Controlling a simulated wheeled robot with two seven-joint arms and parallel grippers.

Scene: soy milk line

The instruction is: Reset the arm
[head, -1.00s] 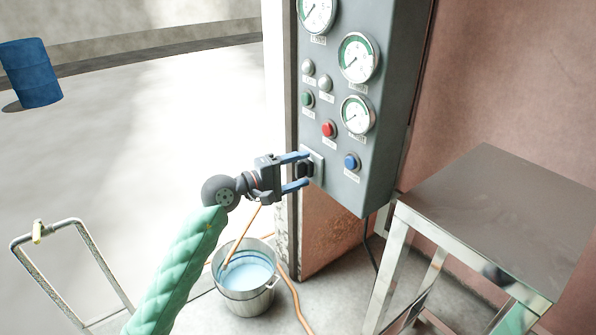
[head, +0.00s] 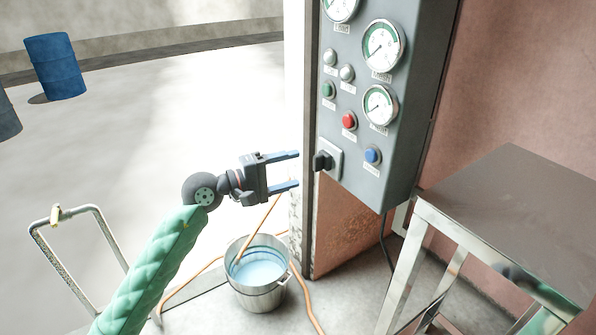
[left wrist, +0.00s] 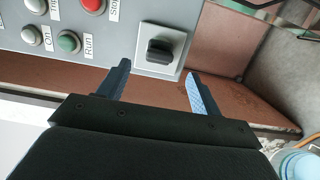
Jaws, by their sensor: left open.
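My left gripper (head: 297,170) is open and empty, its two blue fingers pointing right toward the control panel (head: 378,185). The black rotary switch (head: 322,161) on its pale plate sits just past the fingertips, with a gap between them in the head view. In the left wrist view the gripper (left wrist: 158,82) has its fingers apart, and the black switch (left wrist: 160,51) lies beyond them. My left arm (head: 150,270) in its green quilted sleeve reaches up from the bottom left. My right gripper is not in view.
The panel carries gauges (head: 382,46), a red button (head: 349,121), a green button (head: 328,90) and a blue button (head: 372,156). A metal bucket (head: 258,296) stands below the gripper. A steel table (head: 510,205) is at right, a blue drum (head: 55,67) far left. Open floor lies left.

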